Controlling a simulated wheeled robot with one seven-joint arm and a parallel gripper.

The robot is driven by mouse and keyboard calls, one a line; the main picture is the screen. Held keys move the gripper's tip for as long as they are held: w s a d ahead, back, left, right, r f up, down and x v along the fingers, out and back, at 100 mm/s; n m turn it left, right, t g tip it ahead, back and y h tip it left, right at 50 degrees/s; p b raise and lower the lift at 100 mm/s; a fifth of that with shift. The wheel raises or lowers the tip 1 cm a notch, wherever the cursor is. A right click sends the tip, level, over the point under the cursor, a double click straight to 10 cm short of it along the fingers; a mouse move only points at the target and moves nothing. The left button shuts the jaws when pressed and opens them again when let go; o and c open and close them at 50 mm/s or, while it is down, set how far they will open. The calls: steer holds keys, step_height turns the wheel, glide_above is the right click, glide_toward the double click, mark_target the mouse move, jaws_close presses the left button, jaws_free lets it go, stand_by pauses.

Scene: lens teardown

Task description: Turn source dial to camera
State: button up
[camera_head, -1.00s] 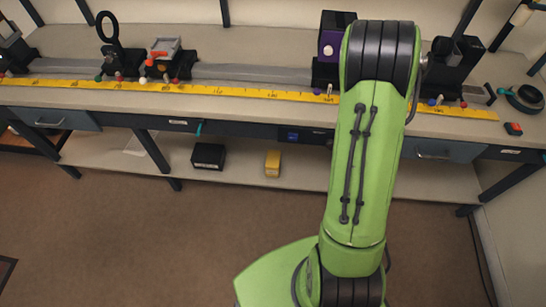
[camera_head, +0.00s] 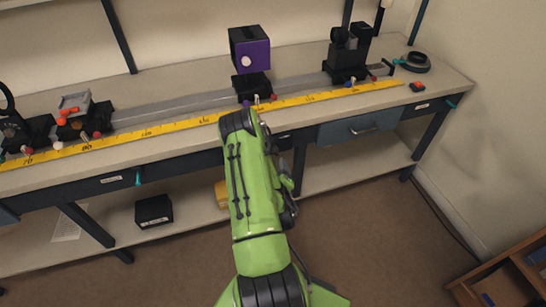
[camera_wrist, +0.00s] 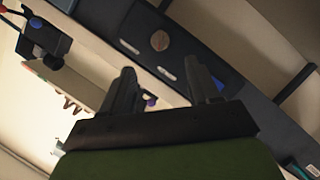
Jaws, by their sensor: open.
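A round brown dial (camera_wrist: 160,40) sits on the dark front panel (camera_wrist: 185,52) of the bench in the wrist view, with pale labels beside it. I cannot tell if it is the source dial, nor read its setting. My gripper (camera_wrist: 165,87) is open, its two dark fingers apart with nothing clasped between them. The dial lies beyond the fingertips, apart from them. A small blue spot shows behind the fingers. In the head view my arm hides part of the bench front, and the dial and fingertips cannot be made out.
A purple-faced box (camera_head: 250,54) stands on the rail behind the yellow ruler (camera_head: 185,124). A black mount (camera_head: 347,55) is at the rail's right. A grey-blue drawer (camera_head: 358,130) is right of my arm. A wooden crate (camera_head: 510,275) is on the floor, lower right.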

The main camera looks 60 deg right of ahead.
mark_target(275, 153)
steer(key=b+x, duration=0.1)
steer(key=x, duration=0.9)
steer(key=shift+w+d, duration=0.1)
steer(key=shift+d, duration=0.15)
steer(key=c, duration=1)
steer(key=shift+c, duration=0.2)
